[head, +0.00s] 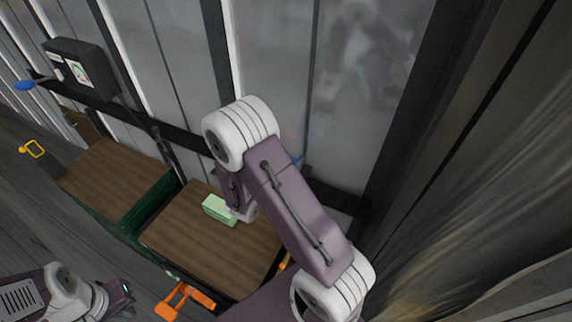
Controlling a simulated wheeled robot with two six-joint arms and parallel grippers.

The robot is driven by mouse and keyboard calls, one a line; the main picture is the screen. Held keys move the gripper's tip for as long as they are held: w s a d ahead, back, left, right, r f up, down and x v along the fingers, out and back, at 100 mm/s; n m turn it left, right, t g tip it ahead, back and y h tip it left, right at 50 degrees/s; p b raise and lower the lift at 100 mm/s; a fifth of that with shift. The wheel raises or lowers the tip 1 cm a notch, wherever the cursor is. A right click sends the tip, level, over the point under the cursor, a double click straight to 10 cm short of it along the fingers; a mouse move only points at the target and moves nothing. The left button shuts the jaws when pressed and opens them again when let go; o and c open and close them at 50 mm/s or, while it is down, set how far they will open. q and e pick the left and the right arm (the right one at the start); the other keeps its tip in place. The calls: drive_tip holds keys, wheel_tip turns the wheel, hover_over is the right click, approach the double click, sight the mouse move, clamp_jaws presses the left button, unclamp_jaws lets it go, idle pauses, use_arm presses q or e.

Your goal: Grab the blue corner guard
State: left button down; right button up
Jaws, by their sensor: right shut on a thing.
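My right gripper (238,208) points down over the nearer brown wooden surface (190,240). It is shut on a pale green block (217,210), at its right end. I cannot tell whether the block touches the wood. No clearly blue corner guard shows. A small blue piece (297,160) sticks out from behind my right arm, and its shape is mostly hidden. My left gripper (124,291) is at the bottom left, apart from the wooden surfaces. Its fingers are too small and dark to tell if they are open.
A second brown wooden surface (115,175) with a green side lies to the left. A dark box (78,68) with a gauge and a blue-ended lever (25,85) is on the door. An orange part (185,300) is at the front. A grey curtain (480,170) hangs at right.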

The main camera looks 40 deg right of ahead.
drive_tip(key=s+a+r+p, duration=0.6)
drive_tip(key=s+p, duration=0.2)
drive_tip(key=p, duration=0.2)
drive_tip(key=shift+s, duration=0.2)
